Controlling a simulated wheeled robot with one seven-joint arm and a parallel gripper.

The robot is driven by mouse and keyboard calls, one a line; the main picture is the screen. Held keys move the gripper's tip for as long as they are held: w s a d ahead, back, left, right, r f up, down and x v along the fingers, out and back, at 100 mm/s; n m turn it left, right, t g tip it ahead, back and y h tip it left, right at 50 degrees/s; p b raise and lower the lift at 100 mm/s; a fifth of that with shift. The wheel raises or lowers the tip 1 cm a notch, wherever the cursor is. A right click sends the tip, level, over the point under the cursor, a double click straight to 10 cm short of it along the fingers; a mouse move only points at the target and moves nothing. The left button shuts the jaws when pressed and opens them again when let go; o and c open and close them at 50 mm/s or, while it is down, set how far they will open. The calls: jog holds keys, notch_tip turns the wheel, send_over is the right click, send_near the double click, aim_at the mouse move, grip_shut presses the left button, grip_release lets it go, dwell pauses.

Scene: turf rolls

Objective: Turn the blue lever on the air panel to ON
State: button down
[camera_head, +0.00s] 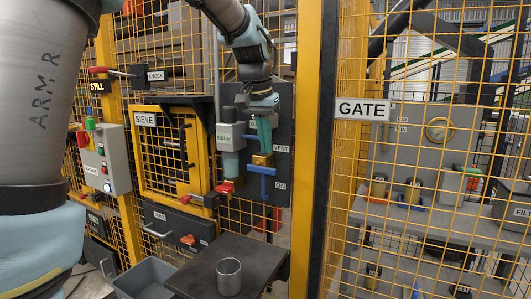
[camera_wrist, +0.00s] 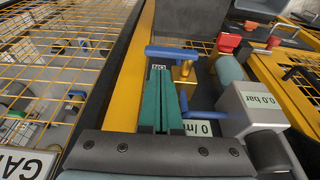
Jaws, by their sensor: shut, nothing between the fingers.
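The air panel (camera_head: 283,120) is a dark board with VENT above and ON below at its right side. A brass valve (camera_head: 262,160) with a blue lever (camera_head: 262,170) is on it. The lever's bar lies across the panel, and a blue piece runs down below its middle. In the wrist view the blue lever (camera_wrist: 178,52) lies just beyond the fingertips, beside the brass valve (camera_wrist: 184,73) and the ON label (camera_wrist: 158,67). My gripper (camera_head: 264,143) has teal fingers, shut and empty, just above the valve. Contact with the lever cannot be told. My gripper also shows in the wrist view (camera_wrist: 162,76).
A grey gauge block (camera_head: 231,136) sits left of the valve; it reads 0.0 bar (camera_wrist: 260,101) in the wrist view. A red-handled fitting (camera_head: 225,187) is lower left. A yellow post (camera_head: 306,130) and the GATE mesh stand right. A dark table (camera_head: 250,252) with a metal cup is below.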

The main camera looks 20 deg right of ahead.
aim_at(264, 168)
jog(key=shift+f+p, duration=0.3)
jog(key=shift+f, duration=1.4)
jog(key=shift+s+d, duration=0.1)
